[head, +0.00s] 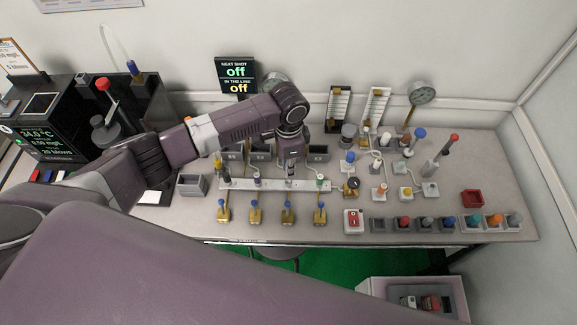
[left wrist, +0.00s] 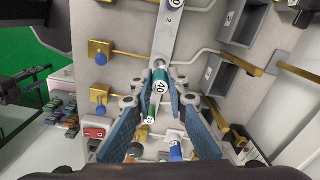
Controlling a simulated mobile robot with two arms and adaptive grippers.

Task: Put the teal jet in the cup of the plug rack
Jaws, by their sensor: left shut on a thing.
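My left gripper (head: 291,165) reaches down over the white manifold bar (head: 235,184). In the left wrist view its fingers (left wrist: 160,100) are shut on a green-teal jet marked 40 (left wrist: 160,82). The jet is at the end of the bar; I cannot tell whether it is seated or clear of it. A green piece (head: 319,181) shows at the bar's right end in the head view. The plug rack (head: 427,231) is a row of small cups at the front right. A teal piece (head: 475,218) stands in a cup there. My right gripper is not in view.
Brass valves with blue knobs (head: 287,214) line the front of the bar. A red-button box (head: 353,221) stands left of the rack. Several fittings (head: 380,190) and a gauge (head: 421,93) stand behind. A small red tray (head: 472,198) is at the right.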

